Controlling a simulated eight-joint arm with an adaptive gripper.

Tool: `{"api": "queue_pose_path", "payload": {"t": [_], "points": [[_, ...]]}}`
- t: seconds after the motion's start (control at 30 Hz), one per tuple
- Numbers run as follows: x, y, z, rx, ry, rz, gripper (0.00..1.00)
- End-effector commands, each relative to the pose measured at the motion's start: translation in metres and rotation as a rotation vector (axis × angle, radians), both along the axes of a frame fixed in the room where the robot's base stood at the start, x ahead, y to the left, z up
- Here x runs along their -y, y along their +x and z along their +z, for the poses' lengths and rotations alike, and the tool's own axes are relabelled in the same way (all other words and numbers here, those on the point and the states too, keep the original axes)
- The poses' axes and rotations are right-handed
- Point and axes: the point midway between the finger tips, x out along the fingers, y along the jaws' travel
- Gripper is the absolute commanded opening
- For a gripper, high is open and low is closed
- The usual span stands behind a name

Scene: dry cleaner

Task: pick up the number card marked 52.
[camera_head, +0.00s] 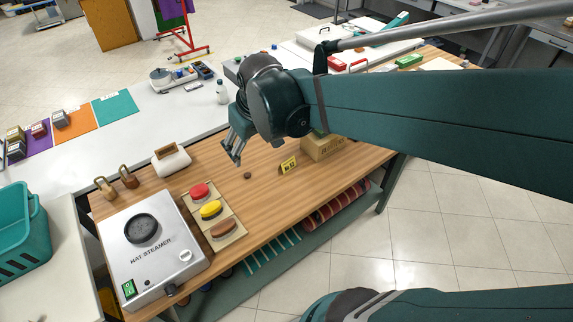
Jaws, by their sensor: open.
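A small yellow number card (288,166) stands on the wooden table top, right of the middle. Its dark marking is too small to read for certain. My gripper (232,152) hangs above the table to the left of the card, with its fingers pointing down. It is open, with nothing visible between the fingers. The gripper and the card are apart.
A cardboard box (322,148) stands right behind the card. A small brown round thing (247,175) lies left of it. A hat steamer (150,245) and a board with red, yellow and brown pieces (225,225) are at the left. The table's front edge is close to the card.

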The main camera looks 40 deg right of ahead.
Motion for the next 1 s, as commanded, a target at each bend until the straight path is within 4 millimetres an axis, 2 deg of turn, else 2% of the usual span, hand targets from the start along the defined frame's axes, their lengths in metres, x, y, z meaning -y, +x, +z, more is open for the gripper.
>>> {"api": "queue_pose_path", "payload": {"t": [0.47, 1.0], "points": [[0.050, 0.044, -0.036, -0.107, -0.009, 0.007, 0.63], [0.111, 0.082, -0.093, -0.225, 0.000, 0.024, 0.63]]}}
